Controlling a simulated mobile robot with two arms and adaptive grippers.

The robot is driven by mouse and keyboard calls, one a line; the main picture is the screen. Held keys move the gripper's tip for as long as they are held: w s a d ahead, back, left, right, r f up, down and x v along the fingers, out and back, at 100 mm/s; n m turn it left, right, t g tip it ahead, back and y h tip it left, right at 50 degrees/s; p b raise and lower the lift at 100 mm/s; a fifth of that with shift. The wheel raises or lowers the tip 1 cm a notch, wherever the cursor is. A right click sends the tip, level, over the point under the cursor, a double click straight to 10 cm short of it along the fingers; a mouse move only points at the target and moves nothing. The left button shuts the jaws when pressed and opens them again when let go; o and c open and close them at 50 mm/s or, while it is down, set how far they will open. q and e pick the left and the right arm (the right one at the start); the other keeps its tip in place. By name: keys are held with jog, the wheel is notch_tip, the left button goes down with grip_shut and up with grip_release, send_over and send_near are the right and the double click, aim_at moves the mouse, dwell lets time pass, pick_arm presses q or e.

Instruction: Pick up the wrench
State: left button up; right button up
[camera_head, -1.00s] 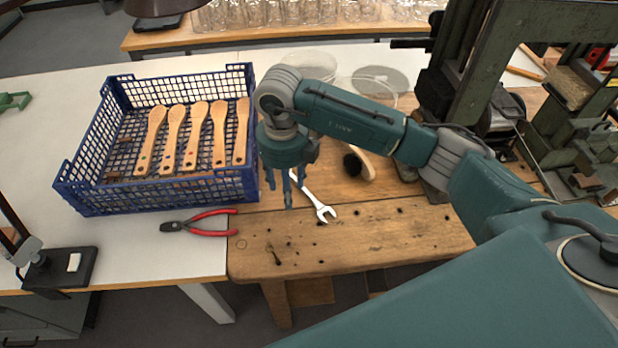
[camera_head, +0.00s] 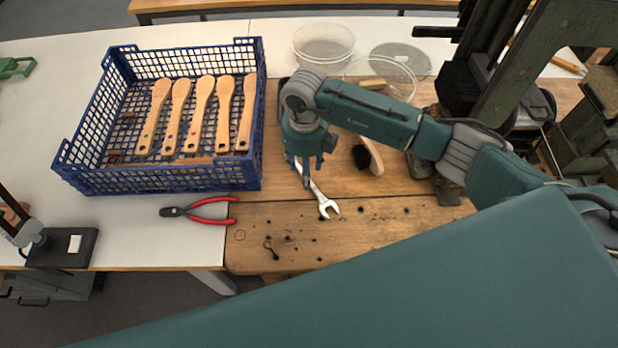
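The wrench (camera_head: 325,203) is a silver open-ended tool lying on the wooden bench top, its open jaw towards the front. Its far end runs up under my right gripper (camera_head: 306,180), which comes in from the right and points down over it. The fingers look spread, one on each side of the wrench's shaft. Whether they touch the wrench I cannot tell. The far part of the wrench is partly hidden by the gripper. My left gripper is not in view.
A blue crate (camera_head: 170,181) with several wooden brush handles stands on the white table at left. Red-handled pliers (camera_head: 205,210) lie in front of it. A brush (camera_head: 371,157) lies right of the gripper. Clear bowls (camera_head: 323,42) stand behind. A dark machine stands at right.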

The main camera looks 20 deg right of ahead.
jog(key=f, duration=0.1)
jog(key=f+p, duration=0.1)
jog(key=f, duration=0.1)
jog(key=shift+s+d+f, duration=0.1)
jog(key=shift+s, duration=0.25)
jog(key=shift+f, duration=0.2)
jog(key=shift+w, duration=0.1)
jog(key=c, duration=1.2)
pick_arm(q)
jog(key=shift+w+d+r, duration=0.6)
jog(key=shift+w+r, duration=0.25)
